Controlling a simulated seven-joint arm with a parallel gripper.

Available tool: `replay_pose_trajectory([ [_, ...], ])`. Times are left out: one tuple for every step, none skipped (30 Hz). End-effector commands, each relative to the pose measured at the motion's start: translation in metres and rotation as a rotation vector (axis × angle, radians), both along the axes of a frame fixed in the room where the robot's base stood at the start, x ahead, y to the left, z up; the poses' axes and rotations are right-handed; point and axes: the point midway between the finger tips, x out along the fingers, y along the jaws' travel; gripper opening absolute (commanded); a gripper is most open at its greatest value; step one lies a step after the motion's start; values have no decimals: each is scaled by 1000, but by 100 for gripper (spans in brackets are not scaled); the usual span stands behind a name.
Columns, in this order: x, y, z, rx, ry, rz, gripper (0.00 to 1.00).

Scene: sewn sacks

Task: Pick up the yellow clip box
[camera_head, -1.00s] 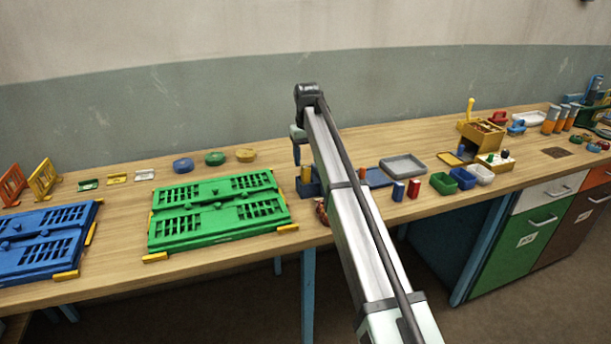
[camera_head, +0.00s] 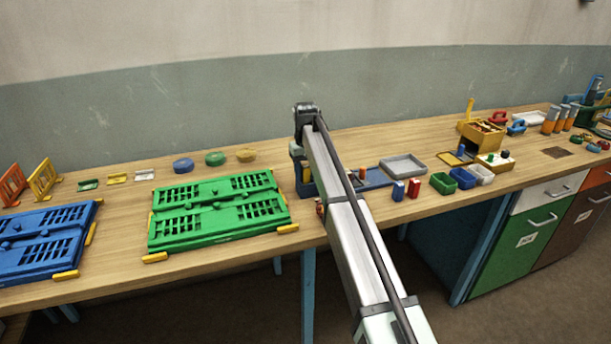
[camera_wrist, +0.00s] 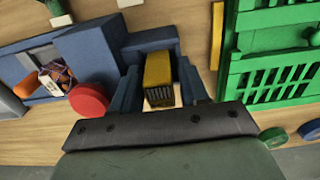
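The yellow clip box (camera_wrist: 158,72) shows in the wrist view, with dark slots on its near end. It stands between my gripper's two dark blue fingers, in front of a blue block or holder (camera_wrist: 150,42). My gripper (camera_wrist: 160,92) is open around it, with a narrow gap seen at the sides; contact is hard to tell. In the head view, a small orange-yellow piece (camera_head: 306,174) that looks like the box shows beside my lowered gripper (camera_head: 300,172). My arm hides part of this area.
A green slotted crate lid (camera_head: 215,210) lies left of my gripper. A red round piece (camera_wrist: 89,101) and a blue box (camera_wrist: 75,65) with small items sit close on the other side. Small bins (camera_head: 462,178) and a grey tray (camera_head: 403,165) stand farther right.

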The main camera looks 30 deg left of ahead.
Motion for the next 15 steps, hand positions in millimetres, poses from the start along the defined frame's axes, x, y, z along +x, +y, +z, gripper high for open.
replay_pose_trajectory([
  [0,0,0,0,0,0,39],
  [0,0,0,0,0,0,36],
  [0,0,0,0,0,0,33],
  [0,0,0,0,0,0,30],
  [0,0,0,0,0,0,27],
  [0,0,0,0,0,0,23],
  [0,0,0,0,0,0,20],
  [0,0,0,0,0,0,17],
  [0,0,0,0,0,0,13],
  [0,0,0,0,0,0,11],
  [0,0,0,0,0,0,8],
  [0,0,0,0,0,0,4],
  [0,0,0,0,0,0,2],
  [0,0,0,0,0,0,2],
  [0,0,0,0,0,0,2],
])
